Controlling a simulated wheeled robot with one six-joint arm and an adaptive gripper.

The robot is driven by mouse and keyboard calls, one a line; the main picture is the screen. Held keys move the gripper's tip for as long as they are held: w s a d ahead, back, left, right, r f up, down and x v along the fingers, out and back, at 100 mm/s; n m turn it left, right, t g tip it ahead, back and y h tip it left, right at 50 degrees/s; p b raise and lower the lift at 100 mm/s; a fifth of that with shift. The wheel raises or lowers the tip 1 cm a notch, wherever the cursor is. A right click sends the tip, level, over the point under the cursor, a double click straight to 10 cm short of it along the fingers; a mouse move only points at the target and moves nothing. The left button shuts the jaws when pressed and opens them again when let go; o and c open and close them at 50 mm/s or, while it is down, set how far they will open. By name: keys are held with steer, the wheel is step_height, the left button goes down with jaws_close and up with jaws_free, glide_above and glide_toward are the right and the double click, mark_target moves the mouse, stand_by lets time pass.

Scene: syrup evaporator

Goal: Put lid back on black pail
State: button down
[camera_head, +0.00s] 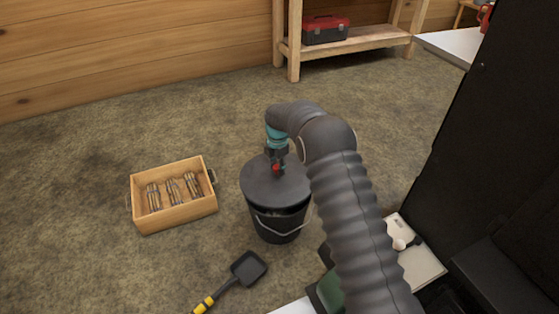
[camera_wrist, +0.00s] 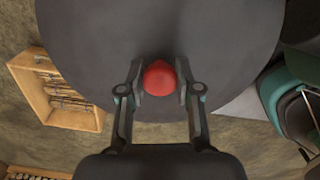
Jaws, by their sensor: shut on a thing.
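The black pail (camera_head: 277,223) with a wire handle stands on the floor in the middle of the head view. The dark grey round lid (camera_head: 262,183) is over the pail's mouth. It looks slightly tilted, with a gap below its front edge; I cannot tell whether it touches the rim. The lid also fills the upper part of the wrist view (camera_wrist: 100,40). My gripper (camera_head: 277,165) is above the lid, shut on its red knob (camera_wrist: 159,78), one finger on each side. The pail is hidden beneath the lid in the wrist view.
A wooden crate (camera_head: 176,222) with several bundles stands left of the pail. A shovel with a yellow-banded handle (camera_head: 249,268) lies in front. A wooden shelf (camera_head: 345,42) with a red toolbox (camera_head: 325,30) is at the back. A large black body (camera_head: 480,160) stands at right.

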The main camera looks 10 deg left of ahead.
mark_target(279, 179)
steer(key=shift+d+f+b, duration=0.15)
steer(key=shift+f+b, duration=0.2)
steer(key=shift+f, duration=0.45)
steer(key=shift+f+b, duration=1.1)
steer(key=shift+f, duration=1.2)
steer(key=shift+f+b, duration=0.2)
steer(key=shift+b, duration=0.45)
stand_by(0.6)
steer(key=shift+c, duration=1.2)
jaws_free()
